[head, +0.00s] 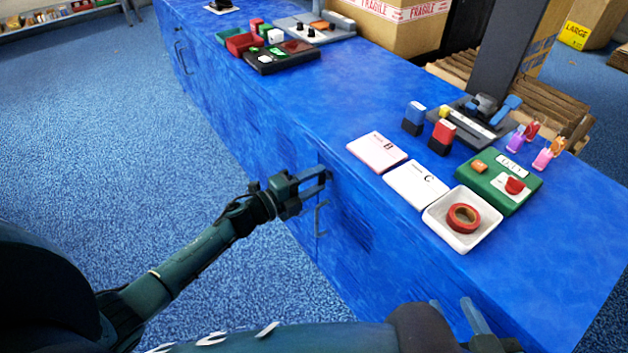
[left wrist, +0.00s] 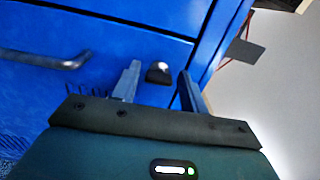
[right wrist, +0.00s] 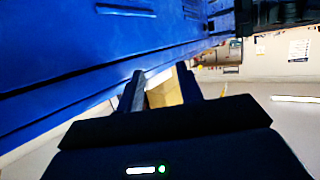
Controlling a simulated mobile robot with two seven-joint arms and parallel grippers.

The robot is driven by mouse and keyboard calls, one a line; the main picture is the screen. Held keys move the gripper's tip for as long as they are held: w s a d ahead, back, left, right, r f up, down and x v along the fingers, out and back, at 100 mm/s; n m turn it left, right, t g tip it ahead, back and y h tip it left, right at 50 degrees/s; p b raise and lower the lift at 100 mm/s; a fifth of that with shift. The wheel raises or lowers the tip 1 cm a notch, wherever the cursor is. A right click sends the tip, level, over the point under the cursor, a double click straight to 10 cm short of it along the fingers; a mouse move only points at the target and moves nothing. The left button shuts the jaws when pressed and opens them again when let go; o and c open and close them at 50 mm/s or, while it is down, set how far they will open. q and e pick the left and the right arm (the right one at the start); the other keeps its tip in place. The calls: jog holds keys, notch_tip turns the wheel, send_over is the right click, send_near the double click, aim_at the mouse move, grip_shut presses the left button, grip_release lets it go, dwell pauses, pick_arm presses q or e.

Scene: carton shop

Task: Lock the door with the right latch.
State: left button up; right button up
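A blue cabinet door (head: 300,225) with a dark bar handle (head: 320,218) is on the counter's front; a handle also shows at the left of the left wrist view (left wrist: 45,61). A small dark latch knob (left wrist: 158,72) sits on the blue front near the door's upper edge. My left gripper (head: 322,181) is open at the cabinet front, its fingers on either side of the knob, with gaps visible. In the head view the gripper mostly hides the knob. My right gripper (head: 457,316) is open and empty beside the counter's front, low in the head view.
The blue countertop (head: 330,110) holds cards, a white tray (head: 456,243) with a red tape roll, a green box (head: 500,182), stamps and several small items. Cartons (head: 400,30) stand behind it. The blue floor at left (head: 90,130) is clear.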

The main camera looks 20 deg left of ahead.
pick_arm(q)
jog(key=shift+o, duration=0.7)
jog(key=p+v, duration=0.1)
jog(key=v, duration=1.2)
